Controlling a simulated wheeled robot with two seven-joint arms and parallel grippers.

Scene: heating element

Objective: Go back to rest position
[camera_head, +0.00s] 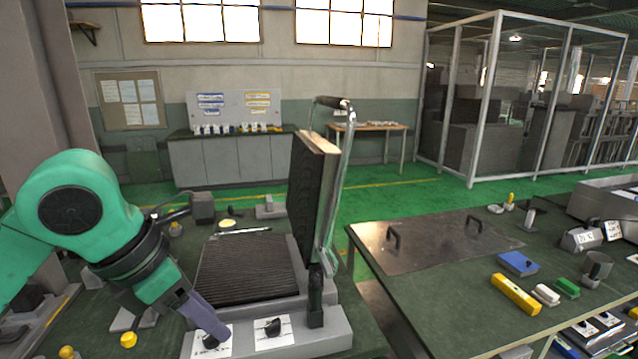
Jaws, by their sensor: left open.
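My green left arm comes in from the left. Its left gripper (212,328), with greyish-purple fingers, points down at the left dial of the heating element, close over its white plate. Whether the fingers touch the dial knob I cannot tell; they partly cover it. The jaws are open. The heating element (325,333) is a grey contact grill with a ribbed dark lower plate (248,268). Its lid (310,195) stands upright, with the handle (332,103) at the top. A second black dial (272,327) shows on a white plate at the front. My right gripper is out of view.
A green-topped table (430,290) stands to the right, with a metal plate (420,243), a yellow block (515,294) and a blue block (518,264). Yellow-knobbed parts (128,340) lie left of the grill. A gap separates the two tables. Green floor is clear behind.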

